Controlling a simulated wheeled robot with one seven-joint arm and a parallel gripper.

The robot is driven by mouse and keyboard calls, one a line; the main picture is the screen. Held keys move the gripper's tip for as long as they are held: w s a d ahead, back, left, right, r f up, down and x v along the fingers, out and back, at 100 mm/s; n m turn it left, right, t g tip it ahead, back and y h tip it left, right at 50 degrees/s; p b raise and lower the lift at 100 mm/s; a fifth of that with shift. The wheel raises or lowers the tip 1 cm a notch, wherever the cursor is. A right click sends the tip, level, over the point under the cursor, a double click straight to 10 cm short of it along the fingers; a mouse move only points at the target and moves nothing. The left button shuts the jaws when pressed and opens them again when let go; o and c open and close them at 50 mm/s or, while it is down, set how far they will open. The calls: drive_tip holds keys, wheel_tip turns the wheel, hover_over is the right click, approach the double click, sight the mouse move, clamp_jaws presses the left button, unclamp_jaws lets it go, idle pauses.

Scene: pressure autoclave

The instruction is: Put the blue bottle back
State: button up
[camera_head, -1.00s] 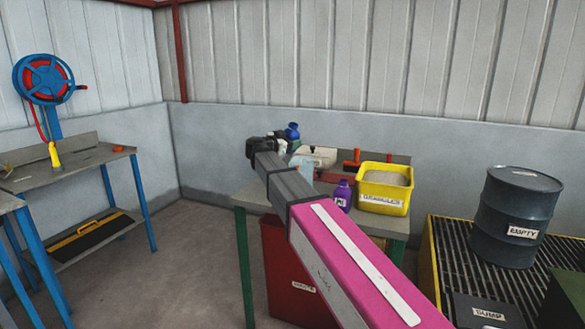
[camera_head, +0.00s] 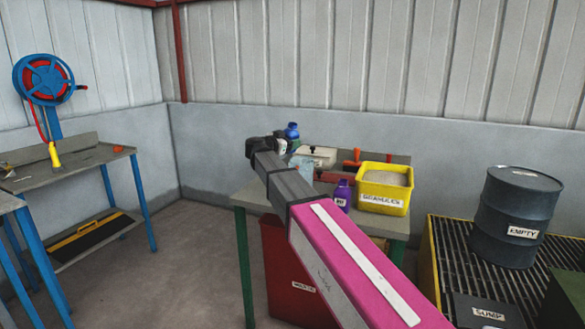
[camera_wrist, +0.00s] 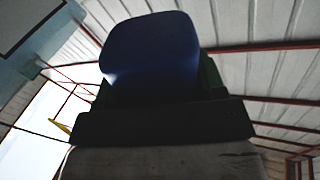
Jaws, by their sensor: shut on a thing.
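The blue bottle (camera_head: 292,130) shows in the head view just past the end of my arm, above the back left of the green-legged table. My gripper (camera_head: 283,143) is at the end of my arm, over that table, and is shut on the bottle. My own wrist hides part of the bottle in the head view. In the wrist view the bottle (camera_wrist: 150,45) is a large dark blue shape right in front of the gripper. The finger contact is too dark to make out, and I cannot tell whether the bottle touches the table.
A purple bottle (camera_head: 342,194) and a yellow granules tub (camera_head: 384,188) stand on the table (camera_head: 398,226). A white container (camera_head: 318,156) and an orange-handled tool (camera_head: 352,160) are behind. A red bin (camera_head: 290,275) is below; a dark drum (camera_head: 515,217) stands on a grating at right.

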drive_tip(key=m, duration=0.2)
drive_tip(key=shift+r+m, duration=0.15)
drive_tip(key=shift+m, duration=0.15)
drive_tip(key=shift+w+a+m, duration=0.2)
drive_tip(key=shift+m, duration=0.4)
drive_tip(key=shift+w+a+m, duration=0.15)
drive_tip(key=shift+m, duration=0.45)
drive_tip(key=m, duration=0.4)
drive_tip(key=shift+w+a+f+m, duration=0.3)
drive_tip(key=shift+w+a+f, duration=0.05)
drive_tip(key=shift+a+f, duration=0.05)
drive_tip(key=m, duration=0.2)
drive_tip(key=f+m, duration=0.1)
drive_tip(key=m, duration=0.1)
drive_tip(key=shift+f, duration=0.15)
drive_tip(key=shift+s+d+r+m, duration=0.15)
drive_tip(key=shift+r+m, duration=0.1)
drive_tip(key=shift+m, duration=0.75)
drive_tip(key=shift+s+d+r+m, duration=0.15)
drive_tip(key=shift+r+m, duration=0.3)
drive_tip(key=shift+m, duration=0.35)
drive_tip(key=shift+f, duration=0.15)
drive_tip(key=shift+n, duration=0.3)
